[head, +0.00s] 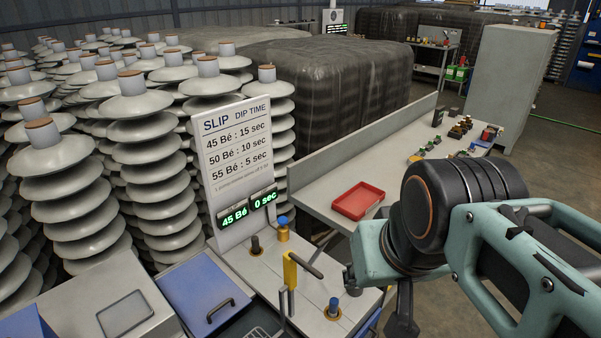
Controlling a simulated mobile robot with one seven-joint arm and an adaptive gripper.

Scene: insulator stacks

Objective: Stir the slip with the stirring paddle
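A white sign (233,150) headed "SLIP DIP TIME" stands at the back of the pale bench (270,275). Its green displays (248,209) read "45 Bé" and "0 sec". In front stands a yellow upright piece (290,270) with a dark bar angled off its top; I cannot tell whether it is the stirring paddle. A blue lid (205,293) with a dark handle lies to its left. No open slip surface shows. My gripper (403,318) is at the bottom, right of the bench fittings, mostly hidden by my wrist and cut by the frame edge; its opening is unclear.
A blue-topped brass fitting (282,232), a dark knob (256,245) and another blue-topped fitting (333,309) stand on the bench. Stacked grey insulators (150,150) crowd the left. A red tray (358,201) lies on the bench behind my arm. Open floor lies right.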

